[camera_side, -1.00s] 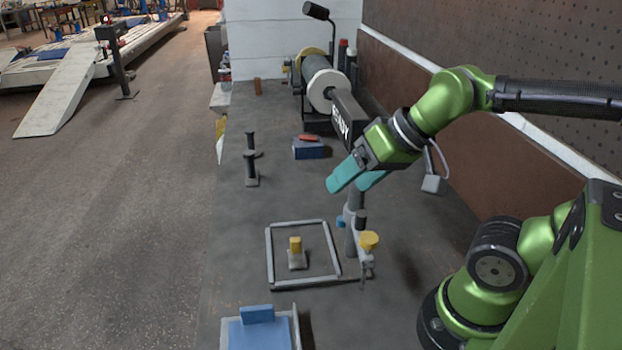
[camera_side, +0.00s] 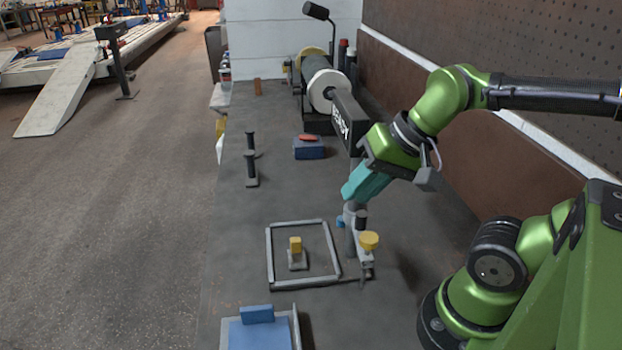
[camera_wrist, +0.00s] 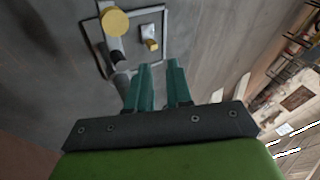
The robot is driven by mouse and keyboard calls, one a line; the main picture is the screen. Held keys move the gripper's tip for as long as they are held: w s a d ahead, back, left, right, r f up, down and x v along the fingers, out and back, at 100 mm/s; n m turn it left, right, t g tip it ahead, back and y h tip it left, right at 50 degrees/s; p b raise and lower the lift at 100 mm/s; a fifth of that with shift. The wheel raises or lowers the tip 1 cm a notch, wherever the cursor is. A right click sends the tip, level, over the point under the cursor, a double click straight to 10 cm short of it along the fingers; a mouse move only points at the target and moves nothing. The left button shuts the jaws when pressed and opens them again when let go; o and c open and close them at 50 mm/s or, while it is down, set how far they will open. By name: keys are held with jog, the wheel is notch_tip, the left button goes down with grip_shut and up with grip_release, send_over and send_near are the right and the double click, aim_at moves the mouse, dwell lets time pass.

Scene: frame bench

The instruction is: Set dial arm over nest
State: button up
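A grey upright post (camera_side: 351,240) stands at the right edge of a square grey frame (camera_side: 268,252) on the bench. Beside the post is a yellow round dial (camera_side: 369,240), which also shows in the wrist view (camera_wrist: 115,22). A small grey block with a yellow top (camera_side: 296,245) sits inside the frame; it also shows in the wrist view (camera_wrist: 151,42). I cannot tell which part is the nest. My gripper (camera_side: 352,194) has teal fingers above the post top. In the wrist view my gripper (camera_wrist: 159,68) is open and empty, with the post left of its fingers.
A blue tray (camera_side: 232,335) lies at the front. A machine with a roller (camera_side: 325,88) and a black labelled box is behind my gripper. Bench left of the frame is clear.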

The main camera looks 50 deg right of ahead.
jog(key=s+m+g, duration=0.1)
jog(key=m, duration=0.2)
jog(key=s+f+m+g+y, duration=0.1)
jog(key=m, duration=0.2)
jog(key=s+a+m+g, duration=0.1)
jog(key=m, duration=0.1)
jog(key=shift+s+a+f+m+y, duration=0.1)
jog(key=shift+s+f+m+y, duration=0.2)
jog(key=shift+m, duration=0.1)
grip_shut()
jog(key=s+a+m+g+y, duration=0.2)
jog(key=s+m+g, duration=0.1)
jog(key=m, duration=0.6)
notch_tip(320, 180, up, 7)
jog(key=m+g+y, duration=0.1)
jog(key=m+y, duration=0.5)
jog(key=m, duration=1.2)
send_over(373, 239)
jog(key=s+a, duration=0.4)
jog(key=d+f+m+t+h, duration=0.1)
jog(key=d+f, duration=0.3)
jog(key=d, duration=0.5)
jog(key=w+d+f+m+t+h, duration=0.1)
jog(key=d+f+m+h, duration=0.2)
jog(key=d, duration=0.7)
jog(key=shift+f+h, duration=0.4)
jog(key=shift+f, duration=0.1)
